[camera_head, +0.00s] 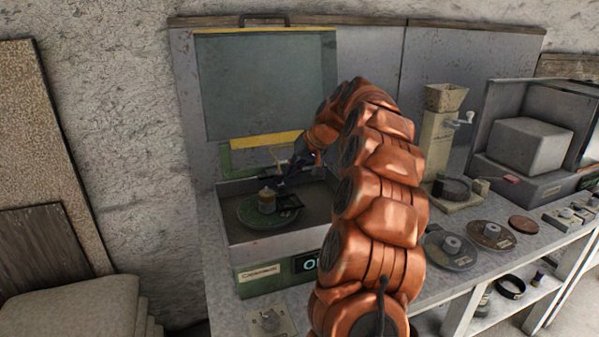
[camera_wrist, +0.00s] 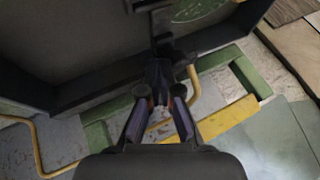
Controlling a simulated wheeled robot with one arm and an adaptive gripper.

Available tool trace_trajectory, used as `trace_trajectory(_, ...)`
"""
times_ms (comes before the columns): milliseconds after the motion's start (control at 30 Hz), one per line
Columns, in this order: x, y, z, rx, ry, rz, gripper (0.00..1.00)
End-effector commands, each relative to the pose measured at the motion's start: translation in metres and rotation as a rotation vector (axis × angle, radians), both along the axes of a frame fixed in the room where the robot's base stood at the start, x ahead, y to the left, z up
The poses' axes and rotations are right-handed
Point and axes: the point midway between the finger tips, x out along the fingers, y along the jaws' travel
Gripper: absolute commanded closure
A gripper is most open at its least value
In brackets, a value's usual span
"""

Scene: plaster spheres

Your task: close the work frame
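The work frame appears to be the grey see-through panel with yellow edges (camera_head: 265,85), raised upright at the back of the green-and-grey machine (camera_head: 262,284). A dark handle (camera_head: 264,19) is at its top. In the wrist view, the panel (camera_wrist: 262,140) and its yellow strip (camera_wrist: 228,119) are at lower right. My gripper (camera_head: 285,182) is low over the machine's tray, in front of the panel and apart from its handle.
A green disc (camera_head: 255,216) with a small pale cup (camera_head: 267,199) sits in the tray, beside a dark square piece (camera_head: 287,206). A hopper device (camera_head: 437,140), flat discs (camera_head: 491,235) and a grey box machine (camera_head: 530,145) stand right. My arm hides part of the display.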

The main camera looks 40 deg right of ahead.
Motion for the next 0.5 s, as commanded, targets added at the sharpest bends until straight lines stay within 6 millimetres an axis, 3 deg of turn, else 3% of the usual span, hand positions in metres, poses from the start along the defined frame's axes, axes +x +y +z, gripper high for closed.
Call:
trace_trajectory(300,0.001,0.003,-0.001,0.004,0.002,0.007,1.00)
trace_trajectory(500,-0.002,-0.008,0.000,0.002,0.001,0.007,1.00)
